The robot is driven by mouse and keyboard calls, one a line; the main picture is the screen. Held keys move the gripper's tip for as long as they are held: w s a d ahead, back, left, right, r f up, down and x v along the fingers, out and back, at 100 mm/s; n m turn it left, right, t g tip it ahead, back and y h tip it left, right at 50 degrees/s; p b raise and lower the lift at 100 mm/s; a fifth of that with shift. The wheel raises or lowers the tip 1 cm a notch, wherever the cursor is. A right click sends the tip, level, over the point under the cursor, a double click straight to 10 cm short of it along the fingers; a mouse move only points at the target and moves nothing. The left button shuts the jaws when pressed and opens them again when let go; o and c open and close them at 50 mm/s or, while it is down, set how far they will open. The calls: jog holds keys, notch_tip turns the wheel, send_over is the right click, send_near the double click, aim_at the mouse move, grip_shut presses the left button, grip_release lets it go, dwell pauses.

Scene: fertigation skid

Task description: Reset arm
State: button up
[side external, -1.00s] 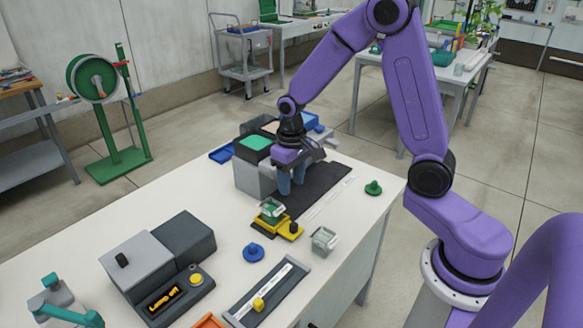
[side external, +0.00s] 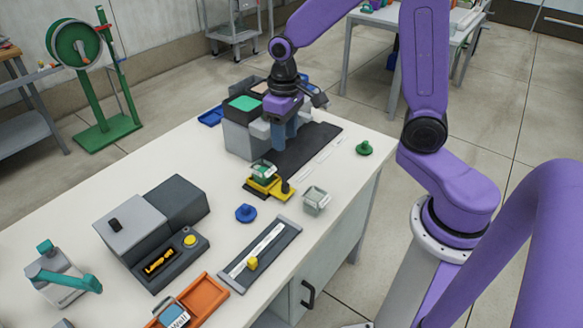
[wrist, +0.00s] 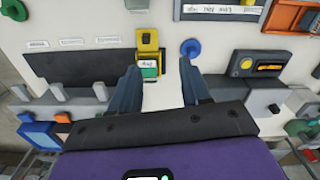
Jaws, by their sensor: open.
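My gripper (side external: 285,140) hangs over the dark mat near the grey block, at the far part of the white table. In the wrist view my gripper (wrist: 158,78) shows two spread blue-grey fingers with nothing between their tips. The yellow stand (side external: 263,186) with a small green-filled container (side external: 264,169) is on the table in front of it. In the wrist view the yellow stand (wrist: 148,40) lies ahead, between the fingers' directions. I cannot tell the exact height of the fingertips above the mat.
A grey block with a green top (side external: 244,103) stands beside the gripper. A blue knob (side external: 245,213), clear container (side external: 315,200), green knob (side external: 364,148), grey track (side external: 262,255), grey machine (side external: 132,228) and orange tray (side external: 203,297) occupy the table. Bare tabletop lies between them.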

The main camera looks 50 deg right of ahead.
jog(key=s+a+r+n, duration=0.1)
jog(key=s+n, duration=0.4)
jog(key=s, duration=0.6)
jog(key=s+a+r+n, duration=0.2)
jog(key=s+n, duration=0.3)
jog(key=s, duration=0.6)
jog(key=shift+s+r+n, duration=0.3)
jog(key=shift+s+r, duration=0.05)
